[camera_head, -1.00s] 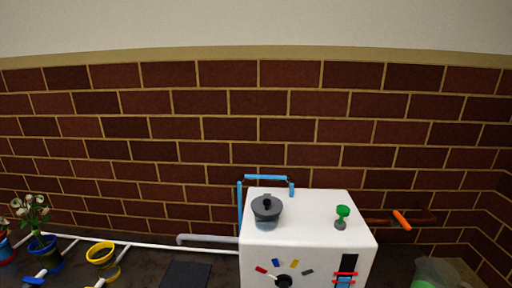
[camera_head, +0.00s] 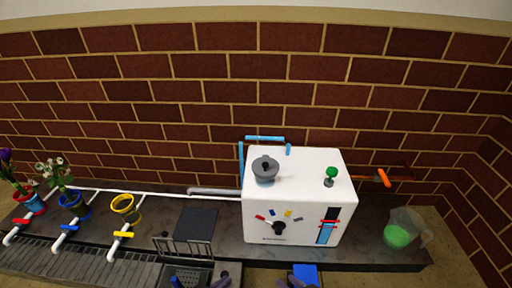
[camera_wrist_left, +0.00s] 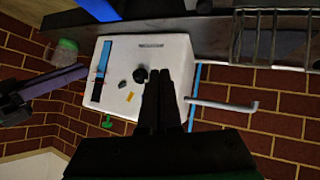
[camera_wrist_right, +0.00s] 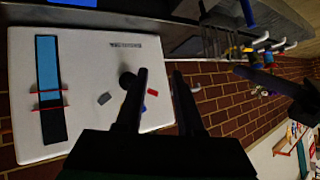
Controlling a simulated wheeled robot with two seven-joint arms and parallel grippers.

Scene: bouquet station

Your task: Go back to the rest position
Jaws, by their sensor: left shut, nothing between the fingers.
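My left gripper (camera_wrist_left: 165,78) shows in the left wrist view with its dark fingers together and nothing between them. My right gripper (camera_wrist_right: 160,76) shows in the right wrist view with its dark fingers apart and nothing visible between them. Both point toward the front of a white box-shaped machine (camera_head: 260,211) without visible contact. In the head view only small parts of my arms or grippers show at the bottom edge, too cut off to read.
The machine carries a grey pot (camera_head: 265,171), a green knob (camera_head: 331,173) and a dial (camera_head: 279,228). A jug with green contents (camera_head: 398,236) stands right. Yellow (camera_head: 124,206), blue (camera_head: 73,203) and red (camera_head: 29,203) pots stand left. A brick wall (camera_head: 200,120) closes the back.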

